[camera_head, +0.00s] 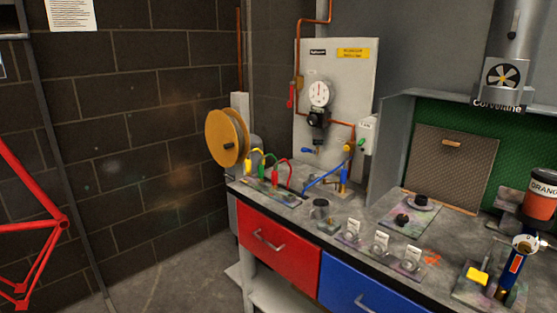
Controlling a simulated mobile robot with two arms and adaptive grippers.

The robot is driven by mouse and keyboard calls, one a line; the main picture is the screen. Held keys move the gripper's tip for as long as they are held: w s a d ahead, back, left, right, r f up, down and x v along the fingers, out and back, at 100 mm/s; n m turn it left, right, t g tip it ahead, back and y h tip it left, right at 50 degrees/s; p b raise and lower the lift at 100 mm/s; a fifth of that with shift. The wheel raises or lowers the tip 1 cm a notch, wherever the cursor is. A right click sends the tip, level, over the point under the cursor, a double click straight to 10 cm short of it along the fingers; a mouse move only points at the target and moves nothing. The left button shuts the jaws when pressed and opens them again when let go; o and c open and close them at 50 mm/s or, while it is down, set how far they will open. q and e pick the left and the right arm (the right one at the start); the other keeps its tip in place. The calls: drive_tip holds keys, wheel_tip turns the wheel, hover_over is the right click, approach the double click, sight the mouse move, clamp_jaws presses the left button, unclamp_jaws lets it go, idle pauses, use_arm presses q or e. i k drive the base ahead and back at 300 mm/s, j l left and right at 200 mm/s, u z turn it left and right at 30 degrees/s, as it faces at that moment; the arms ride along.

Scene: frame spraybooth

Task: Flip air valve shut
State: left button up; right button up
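A pale wall panel (345,80) carries air fittings above the back of the bench. A red lever (291,95) hangs roughly upright at the copper pipe on the panel's left edge. A small blue lever (309,150) lies nearly level below the black regulator (318,120). I cannot tell from this view which lever is the air valve. A round white gauge (319,93) with a red needle sits above the regulator. Neither of my grippers is in view.
The bench (330,207) has a red drawer (285,265) and a blue drawer (350,290). Coloured hoses, knobs and an orange-labelled cup (541,194) stand on it. A yellow reel (227,138) is left of the panel. A red frame (40,225) stands far left. Floor between is clear.

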sight(290, 103)
drive_tip(key=i+j, duration=0.4)
drive_tip(key=i, duration=0.2)
drive_tip(key=i+j+z, duration=0.1)
drive_tip(key=i+j, duration=0.3)
drive_tip(key=i, duration=0.15)
drive_tip(key=i+j, duration=0.45)
drive_tip(key=i, duration=0.15)
